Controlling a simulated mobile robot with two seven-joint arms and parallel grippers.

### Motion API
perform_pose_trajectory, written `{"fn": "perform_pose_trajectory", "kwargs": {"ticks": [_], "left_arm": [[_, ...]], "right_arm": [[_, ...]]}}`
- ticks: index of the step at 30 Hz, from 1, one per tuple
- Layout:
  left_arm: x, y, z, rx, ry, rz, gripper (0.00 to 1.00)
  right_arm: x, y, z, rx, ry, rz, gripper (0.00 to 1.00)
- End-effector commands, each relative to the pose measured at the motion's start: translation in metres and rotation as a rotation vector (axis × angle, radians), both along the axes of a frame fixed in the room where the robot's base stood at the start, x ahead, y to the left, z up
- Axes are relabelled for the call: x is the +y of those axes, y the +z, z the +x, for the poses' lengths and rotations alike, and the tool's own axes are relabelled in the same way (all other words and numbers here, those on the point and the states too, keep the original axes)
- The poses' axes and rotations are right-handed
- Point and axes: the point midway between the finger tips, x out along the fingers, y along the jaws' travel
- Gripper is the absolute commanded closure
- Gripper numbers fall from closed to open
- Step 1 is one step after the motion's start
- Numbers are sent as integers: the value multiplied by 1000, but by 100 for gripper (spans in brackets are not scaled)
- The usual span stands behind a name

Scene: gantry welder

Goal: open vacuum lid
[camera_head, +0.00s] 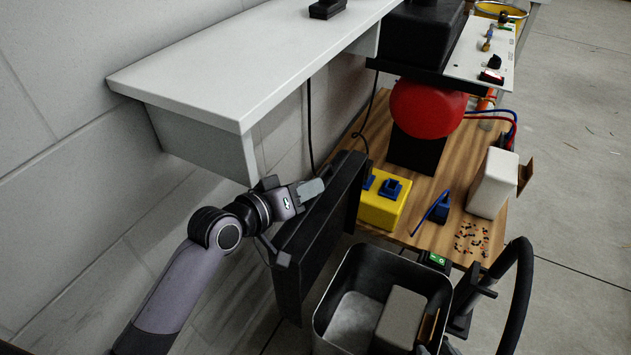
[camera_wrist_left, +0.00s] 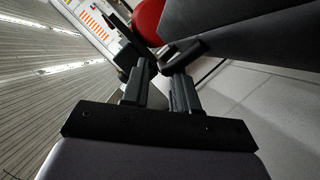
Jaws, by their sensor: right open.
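The vacuum (camera_head: 327,318) is a dark open-topped bin at the bottom of the head view. Its lid (camera_head: 318,240) appears as a thick dark slab standing steeply up at the bin's left, clear of the opening. My left gripper (camera_head: 314,188) is at the lid's upper left side, close against it; contact is unclear. In the left wrist view my left gripper (camera_wrist_left: 157,66) shows a narrow gap between its fingers, with a dark slab, likely the lid (camera_wrist_left: 250,35), beyond to the right. My right gripper (camera_head: 436,347) is open and barely shows at the bottom edge, by the bin's right wall.
A white shelf (camera_head: 235,70) overhangs my left arm. A wooden bench (camera_head: 425,215) behind the bin carries a yellow box (camera_head: 385,208), a red tank (camera_head: 428,107) and a white container (camera_head: 494,183). A black hose (camera_head: 522,290) curves right of the bin.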

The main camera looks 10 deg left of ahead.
Motion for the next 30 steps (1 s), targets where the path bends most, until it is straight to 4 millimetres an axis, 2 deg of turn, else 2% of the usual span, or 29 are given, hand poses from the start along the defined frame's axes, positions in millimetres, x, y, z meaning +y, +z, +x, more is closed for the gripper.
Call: {"fn": "perform_pose_trajectory", "kwargs": {"ticks": [6, 18, 30], "left_arm": [[11, 8, -15, -3, -1, -4, 75], [13, 10, -18, -4, 0, -4, 75], [27, 19, -37, -1, 1, -2, 75]], "right_arm": [[-1, -1, -1, 5, 1, -4, 57], [-3, -3, -2, 9, -1, -8, 57], [-3, 20, 0, 2, -3, -6, 57]]}}
